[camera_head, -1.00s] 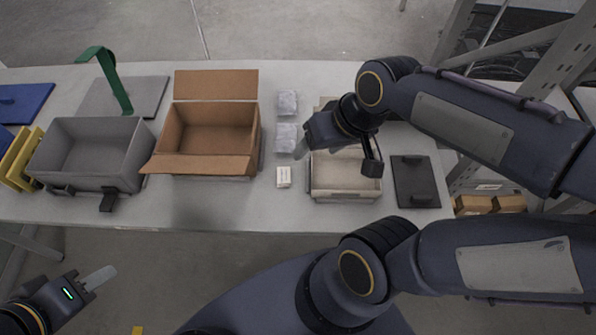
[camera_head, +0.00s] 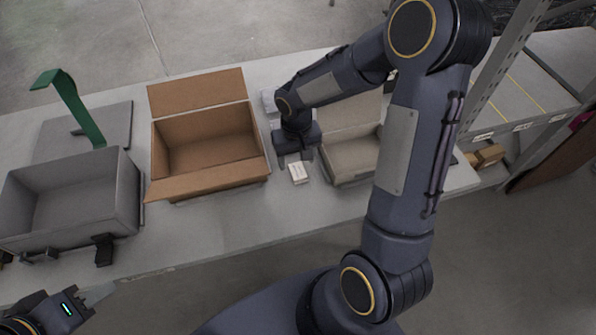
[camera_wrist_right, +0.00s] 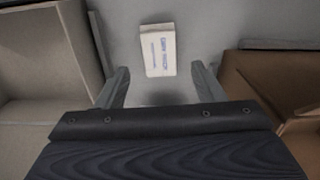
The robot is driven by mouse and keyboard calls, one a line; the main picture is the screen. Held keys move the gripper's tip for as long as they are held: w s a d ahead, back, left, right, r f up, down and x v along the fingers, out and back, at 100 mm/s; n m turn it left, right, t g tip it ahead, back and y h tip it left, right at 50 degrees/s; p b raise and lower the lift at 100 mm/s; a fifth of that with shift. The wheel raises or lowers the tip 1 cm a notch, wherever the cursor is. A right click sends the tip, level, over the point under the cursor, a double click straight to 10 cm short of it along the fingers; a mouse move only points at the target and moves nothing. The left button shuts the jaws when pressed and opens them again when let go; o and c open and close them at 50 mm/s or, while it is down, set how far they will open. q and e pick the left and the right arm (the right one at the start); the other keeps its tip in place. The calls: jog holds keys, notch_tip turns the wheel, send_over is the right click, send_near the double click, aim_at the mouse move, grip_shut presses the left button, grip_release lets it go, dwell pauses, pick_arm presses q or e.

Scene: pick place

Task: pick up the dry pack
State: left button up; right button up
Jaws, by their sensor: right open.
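The dry pack looks to be the small white packet (camera_head: 298,173) with printed text, lying on the table between the cardboard box and the beige bin. It also shows in the right wrist view (camera_wrist_right: 158,52), just beyond the fingertips and centred between them. My right gripper (camera_head: 295,158) is open and empty, pointing down right behind the packet in the head view; its two fingers (camera_wrist_right: 161,73) are apart in the wrist view. My left gripper (camera_head: 98,294) is at the lower left, off the table's front edge; its finger opening is unclear.
An open cardboard box (camera_head: 210,182) stands left of the packet and a beige bin (camera_head: 352,172) right of it. A grey bin (camera_head: 70,190) stands further left, by a green stand (camera_head: 75,108). A clear packet (camera_head: 269,101) is partly hidden behind my right arm.

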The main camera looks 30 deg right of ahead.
aim_at(298, 173)
jog(key=shift+w+f, duration=0.1)
jog(key=shift+f, duration=1.35)
jog(key=c, duration=1.1)
jog(key=shift+o, duration=0.2)
jog(key=shift+r, duration=0.1)
